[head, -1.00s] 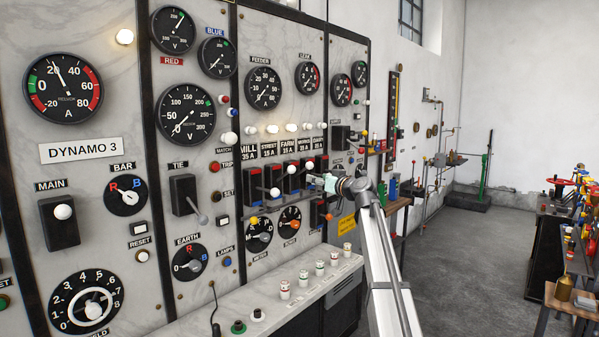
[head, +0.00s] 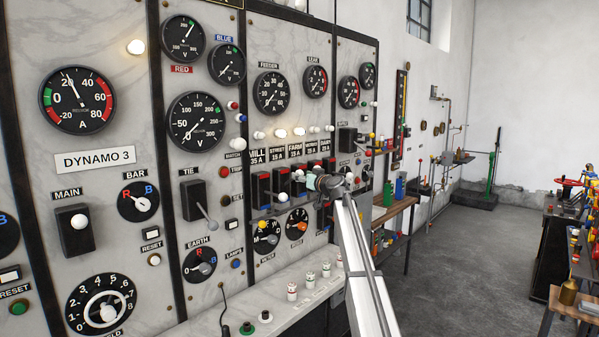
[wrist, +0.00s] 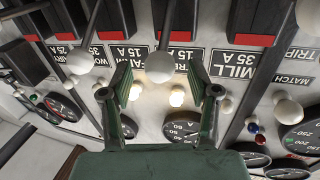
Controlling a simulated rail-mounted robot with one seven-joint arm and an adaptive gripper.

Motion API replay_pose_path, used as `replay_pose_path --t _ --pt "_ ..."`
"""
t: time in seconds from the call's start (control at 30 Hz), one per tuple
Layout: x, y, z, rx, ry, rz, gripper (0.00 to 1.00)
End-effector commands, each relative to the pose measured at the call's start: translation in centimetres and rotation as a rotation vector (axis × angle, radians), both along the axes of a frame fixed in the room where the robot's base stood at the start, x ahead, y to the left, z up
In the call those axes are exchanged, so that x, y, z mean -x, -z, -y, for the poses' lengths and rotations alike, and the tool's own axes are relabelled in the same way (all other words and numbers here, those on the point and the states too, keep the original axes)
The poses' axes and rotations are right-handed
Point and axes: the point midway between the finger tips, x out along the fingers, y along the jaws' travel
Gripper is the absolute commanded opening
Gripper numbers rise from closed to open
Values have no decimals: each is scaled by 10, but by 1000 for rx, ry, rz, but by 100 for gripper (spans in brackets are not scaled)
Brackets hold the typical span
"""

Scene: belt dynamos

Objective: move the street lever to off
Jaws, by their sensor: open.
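The street lever's white knob (wrist: 160,67) shows in the wrist view, on a dark rod in front of a black switch box with a red label. The wrist picture is upside down, and the STREET plate (wrist: 182,60) is partly hidden by the knob and a finger. My gripper (wrist: 161,82) is open, one finger on each side of the knob in the picture; I see no clear contact. In the head view my gripper (head: 317,184) is at the lever row, near the street knob (head: 299,175). Whether the lever reads on or off is not legible.
The farm knob (wrist: 78,63) is close beside the left finger in the wrist view. Lit lamps (head: 280,133) and gauges are above the levers. A ledge (head: 275,315) juts out below.

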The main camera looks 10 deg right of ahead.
Motion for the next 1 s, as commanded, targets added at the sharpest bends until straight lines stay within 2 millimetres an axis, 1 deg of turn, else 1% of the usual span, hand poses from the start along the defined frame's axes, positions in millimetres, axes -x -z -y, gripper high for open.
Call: replay_pose_path --t 0.03,0.2,0.33,0.6,0.67,0.7,0.77,0.8,1.0 --pt "-9 -3 -3 -1 0 0 61" --pt "-23 -2 -9 -1 1 0 61" --pt "-26 -1 -11 0 1 0 61" --pt "-26 0 -11 0 1 0 61" --pt "-26 0 -11 0 1 0 40" --pt "-26 0 -11 0 1 0 26" --pt "-26 0 -11 0 1 0 4" --pt "-26 0 -11 0 1 0 0" --pt "-26 1 -11 -1 1 2 0"
